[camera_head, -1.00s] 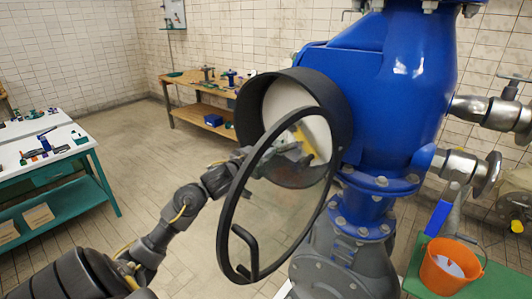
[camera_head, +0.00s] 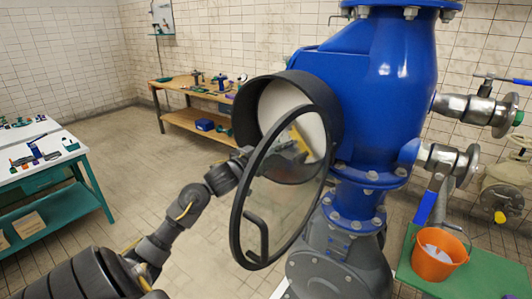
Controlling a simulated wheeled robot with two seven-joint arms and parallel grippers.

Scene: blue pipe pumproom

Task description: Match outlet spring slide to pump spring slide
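A large blue pump body (camera_head: 375,95) carries a round black housing (camera_head: 332,100) with a pale face (camera_head: 275,105) inside. A yellow piece (camera_head: 299,140) shows in front of that face through the glass. The housing's round glass door (camera_head: 285,200) with a black rim hangs open toward me. My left arm comes in from the lower left and passes behind the door. My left gripper is at the housing's opening, seen only unclearly through the glass; its fingers cannot be made out. My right gripper is out of view. I cannot tell which parts are the spring slides.
Metal pipes with valves (camera_head: 480,108) run off the pump's right side. An orange bucket (camera_head: 433,265) stands on a green surface (camera_head: 490,275) at lower right. A white-topped bench (camera_head: 60,165) and a wooden bench (camera_head: 185,118) stand at left and back. Open floor lies between.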

